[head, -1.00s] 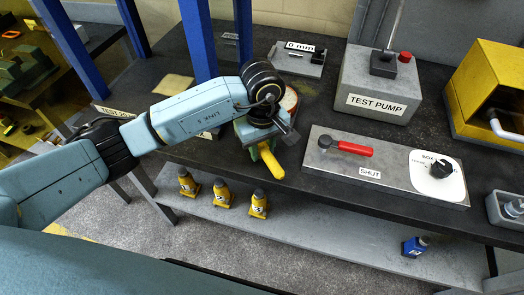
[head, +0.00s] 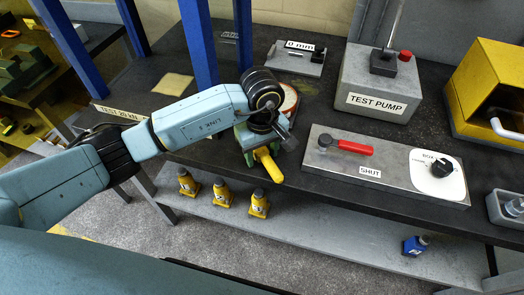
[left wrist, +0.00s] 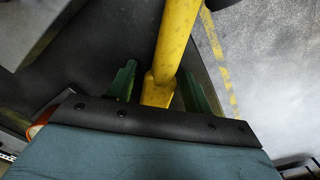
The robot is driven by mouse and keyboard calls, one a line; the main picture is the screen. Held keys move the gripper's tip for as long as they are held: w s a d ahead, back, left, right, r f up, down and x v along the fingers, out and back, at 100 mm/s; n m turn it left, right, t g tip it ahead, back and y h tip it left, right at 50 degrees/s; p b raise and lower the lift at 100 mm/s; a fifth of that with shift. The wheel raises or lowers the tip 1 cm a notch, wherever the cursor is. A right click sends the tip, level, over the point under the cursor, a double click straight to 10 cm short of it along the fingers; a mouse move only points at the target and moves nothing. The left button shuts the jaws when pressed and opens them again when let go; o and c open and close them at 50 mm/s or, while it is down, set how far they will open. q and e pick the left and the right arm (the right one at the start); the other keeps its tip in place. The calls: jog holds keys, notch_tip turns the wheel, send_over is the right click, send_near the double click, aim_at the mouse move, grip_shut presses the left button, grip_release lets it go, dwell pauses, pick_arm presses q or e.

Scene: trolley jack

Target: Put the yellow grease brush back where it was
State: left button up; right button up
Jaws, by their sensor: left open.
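The yellow grease brush (head: 268,165) shows its thick yellow handle at the front edge of the dark bench in the head view. In the left wrist view the yellow handle (left wrist: 176,42) runs from the top down between the two green fingers. My left gripper (head: 257,154) is around the handle, with its fingers apart on either side of it. The same gripper (left wrist: 160,88) shows gaps beside the brush in the left wrist view. The brush's far end is hidden, and I cannot tell what supports it. My right gripper is not in view.
A round tin with a red rim (head: 290,97) stands just behind my left wrist. Blue posts (head: 198,40) rise to its left. The valve panel with a red lever (head: 352,147) and the test pump (head: 378,88) are to the right. Several yellow bottles (head: 222,192) stand on the lower shelf.

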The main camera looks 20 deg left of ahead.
aim_at(262, 151)
pick_arm(q)
notch_tip(262, 151, up, 12)
jog(key=shift+r, duration=0.15)
dwell(0.6)
